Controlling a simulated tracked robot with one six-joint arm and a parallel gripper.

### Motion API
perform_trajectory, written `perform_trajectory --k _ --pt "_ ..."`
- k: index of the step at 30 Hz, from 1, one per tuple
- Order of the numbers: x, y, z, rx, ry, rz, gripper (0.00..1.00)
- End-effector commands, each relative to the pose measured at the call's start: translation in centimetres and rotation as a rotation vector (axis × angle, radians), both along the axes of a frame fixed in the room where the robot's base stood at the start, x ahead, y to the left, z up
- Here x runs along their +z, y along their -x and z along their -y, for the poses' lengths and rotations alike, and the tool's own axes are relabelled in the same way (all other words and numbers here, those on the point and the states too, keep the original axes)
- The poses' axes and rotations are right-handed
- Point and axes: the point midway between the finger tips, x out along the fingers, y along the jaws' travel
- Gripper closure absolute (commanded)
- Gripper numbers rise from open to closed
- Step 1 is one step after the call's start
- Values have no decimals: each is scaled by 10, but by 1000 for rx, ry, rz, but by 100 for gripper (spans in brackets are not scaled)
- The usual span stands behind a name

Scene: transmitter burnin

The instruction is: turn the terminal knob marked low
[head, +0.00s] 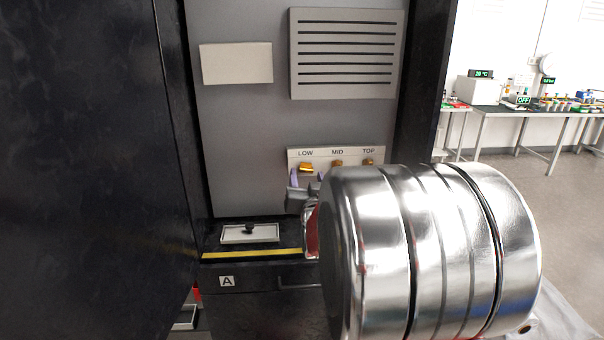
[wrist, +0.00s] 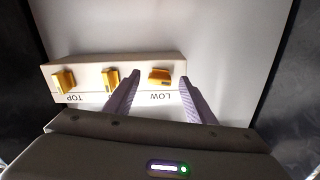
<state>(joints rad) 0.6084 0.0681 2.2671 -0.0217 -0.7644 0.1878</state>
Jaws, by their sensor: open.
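The brass-coloured low knob (head: 306,168) sits under the printed word LOW on a pale terminal strip (head: 338,153) in the head view. In the upside-down wrist view, the low knob (wrist: 160,77) lies between the purple fingertips of my gripper (wrist: 159,78). The fingers are apart and open, and I see no clear contact with the knob. The low knob's bar lies wider across the strip than the other two knobs. In the head view my gripper (head: 307,177) is just below the low knob, partly hidden by my arm's shiny metal links.
The mid knob (head: 337,163) and top knob (head: 368,162) stand to the right on the same strip. Dark cabinet walls flank the recess. A small tray with a black knob (head: 249,231) lies on the ledge below. Benches (head: 530,112) stand far right.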

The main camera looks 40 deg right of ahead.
Motion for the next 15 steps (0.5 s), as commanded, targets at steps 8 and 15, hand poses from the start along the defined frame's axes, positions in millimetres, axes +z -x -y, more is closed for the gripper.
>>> perform_trajectory --k 8,15 --pt "0 -6 10 0 0 0 50" --pt "0 -5 12 -3 0 0 50"
